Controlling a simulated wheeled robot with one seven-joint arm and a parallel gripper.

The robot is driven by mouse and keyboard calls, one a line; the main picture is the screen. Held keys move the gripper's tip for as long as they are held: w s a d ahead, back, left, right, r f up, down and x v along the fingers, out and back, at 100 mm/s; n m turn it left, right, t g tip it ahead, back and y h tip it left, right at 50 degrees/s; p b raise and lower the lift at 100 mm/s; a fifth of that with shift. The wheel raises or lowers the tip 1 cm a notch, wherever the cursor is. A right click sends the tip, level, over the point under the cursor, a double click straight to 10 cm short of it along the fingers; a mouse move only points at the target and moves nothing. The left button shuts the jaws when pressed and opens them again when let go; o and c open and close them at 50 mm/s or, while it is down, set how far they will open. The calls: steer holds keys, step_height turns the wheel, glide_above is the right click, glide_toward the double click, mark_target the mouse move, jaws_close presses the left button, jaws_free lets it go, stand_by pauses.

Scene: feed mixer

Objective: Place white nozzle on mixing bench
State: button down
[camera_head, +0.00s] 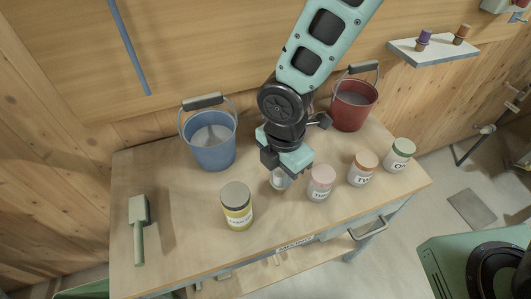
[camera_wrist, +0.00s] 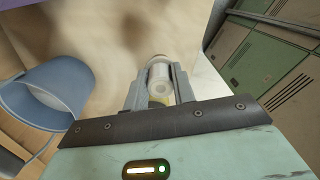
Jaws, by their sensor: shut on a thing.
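The mixing bench (camera_head: 180,258) is a wooden-topped table with several containers on it. My gripper (camera_head: 279,183) is over the middle of the bench, pointing down. It is shut on the white nozzle (camera_head: 279,180), which shows below the jaws close to the bench top. In the wrist view the white nozzle (camera_wrist: 160,80) sits between the two fingers of my gripper (camera_wrist: 158,92). I cannot tell whether the nozzle touches the bench top.
A yellow jar (camera_head: 237,208) stands left of my gripper and a pink-lidded jar (camera_head: 320,183) close on its right. Orange-lidded (camera_head: 362,169) and green-lidded (camera_head: 398,155) jars stand farther right. Blue (camera_head: 209,146) and red (camera_head: 352,104) buckets stand behind.

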steer(key=shift+a+f+n, duration=0.2)
steer(key=shift+f+n, duration=0.05)
steer(key=shift+n, duration=0.05)
steer(key=shift+f+p, duration=0.9)
steer(key=shift+f, duration=3.75)
steer(key=shift+f, duration=0.2)
steer(key=c, duration=1.2)
jaws_free()
steer(key=shift+o, duration=0.2)
steer(key=shift+r, duration=0.1)
